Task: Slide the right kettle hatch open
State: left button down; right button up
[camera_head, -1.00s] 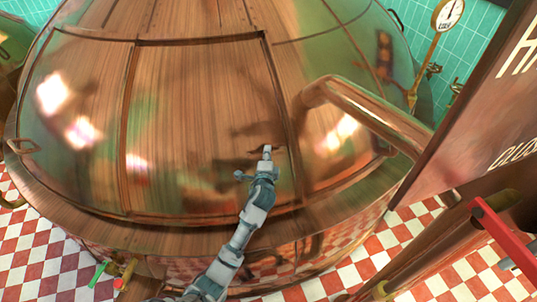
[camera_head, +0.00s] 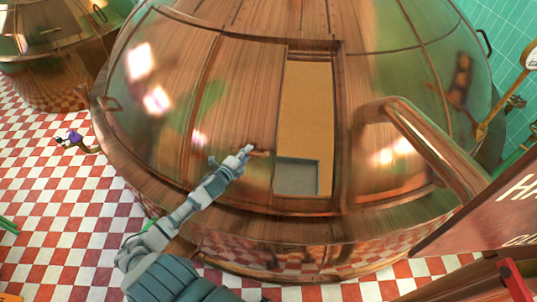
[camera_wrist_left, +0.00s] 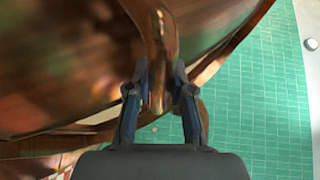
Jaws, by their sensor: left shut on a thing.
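The large copper kettle (camera_head: 170,130) fills the middle of the head view. Its hatch panel (camera_head: 245,105) stands to the left of a tall opening (camera_head: 305,110), through which a tan inside and a grey patch show. My left gripper (camera_head: 248,150) is at the lower part of the hatch panel, left of the opening. In the left wrist view its two fingers (camera_wrist_left: 160,95) are shut on a copper handle (camera_wrist_left: 158,45), one finger on each side. My right gripper does not show.
A thick copper pipe (camera_head: 430,150) curves out of the kettle to the right of the opening. A sign board (camera_head: 490,215) and a red bar (camera_head: 518,282) stand at the lower right. A second kettle (camera_head: 50,60) is at the upper left. Checkered floor (camera_head: 70,210) lies at left.

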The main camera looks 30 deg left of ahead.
pick_arm(q)
jog(key=m+h+b, duration=0.1)
send_near(225, 141)
jog(key=w, duration=0.4)
jog(key=shift+a+f, duration=0.2)
jog(key=shift+f, duration=0.05)
jog(key=shift+a, duration=0.2)
jog(key=c, duration=1.3)
grip_release()
jog(key=shift+d, duration=0.2)
jog(key=o, duration=0.3)
jog(key=shift+d, duration=0.15)
jog(key=shift+w+d+r, duration=0.15)
jog(key=shift+r, duration=0.25)
jog(key=s+a+r, duration=0.1)
jog(key=s, duration=1)
jog(key=shift+s+r, duration=0.2)
jog(key=shift+s, duration=0.2)
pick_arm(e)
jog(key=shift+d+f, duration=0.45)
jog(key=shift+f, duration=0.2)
pick_arm(q)
jog(key=shift+a, duration=0.15)
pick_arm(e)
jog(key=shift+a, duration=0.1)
